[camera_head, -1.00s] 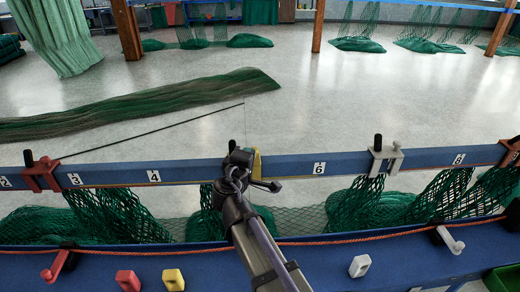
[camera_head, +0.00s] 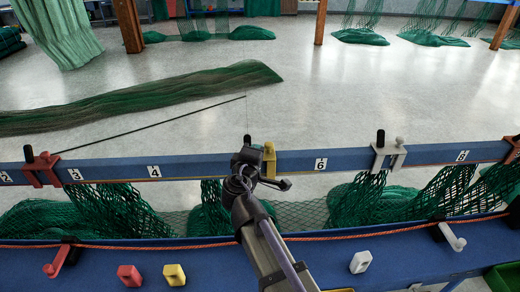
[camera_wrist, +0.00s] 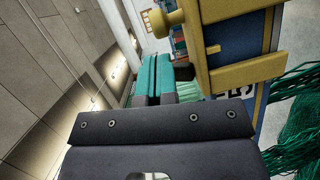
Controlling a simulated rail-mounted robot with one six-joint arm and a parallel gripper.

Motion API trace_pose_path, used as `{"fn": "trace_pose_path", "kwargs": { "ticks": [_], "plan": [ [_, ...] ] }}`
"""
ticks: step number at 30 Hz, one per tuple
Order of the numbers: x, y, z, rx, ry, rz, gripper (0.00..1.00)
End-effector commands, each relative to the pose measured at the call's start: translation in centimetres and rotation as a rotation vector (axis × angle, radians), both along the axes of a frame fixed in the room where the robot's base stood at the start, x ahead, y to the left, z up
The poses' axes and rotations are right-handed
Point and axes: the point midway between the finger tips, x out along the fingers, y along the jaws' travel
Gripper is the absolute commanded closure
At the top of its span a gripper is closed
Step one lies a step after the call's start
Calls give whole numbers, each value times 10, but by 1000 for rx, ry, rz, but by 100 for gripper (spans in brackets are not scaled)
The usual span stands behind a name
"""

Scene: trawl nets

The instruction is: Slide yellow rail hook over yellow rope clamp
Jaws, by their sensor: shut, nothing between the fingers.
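The yellow rail hook (camera_head: 269,160) sits on the blue numbered rail, left of label 6. It fills the upper right of the wrist view (camera_wrist: 240,60), with a round knob on its left side. A yellow block (camera_head: 174,274), which looks like the yellow rope clamp, is on the blue ledge nearer to me, farther left. My gripper (camera_head: 247,155) is at the rail, just left of the hook. Its teal fingers (camera_wrist: 153,78) are shut and empty. The hook is beside them, not between them; I cannot tell whether they touch. My gripper hides part of the rail.
A red bracket (camera_head: 42,169) and a white bracket (camera_head: 388,156) sit farther along the rail (camera_head: 210,166). A red block (camera_head: 130,277) and a white block (camera_head: 360,262) are on the ledge. Green netting (camera_head: 120,210) hangs below the rail. An orange rope runs along the ledge.

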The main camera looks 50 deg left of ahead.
Motion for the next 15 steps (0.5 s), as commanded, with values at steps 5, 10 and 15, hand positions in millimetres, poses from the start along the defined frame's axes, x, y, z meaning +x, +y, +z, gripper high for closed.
{"fn": "trace_pose_path", "kwargs": {
  "ticks": [5, 10, 15],
  "plan": [
    [-41, -29, 9, 0, 0, -2, 100],
    [-74, -52, 13, 0, -1, -4, 100],
    [-88, -61, 14, 0, -1, -6, 100]
  ]
}}
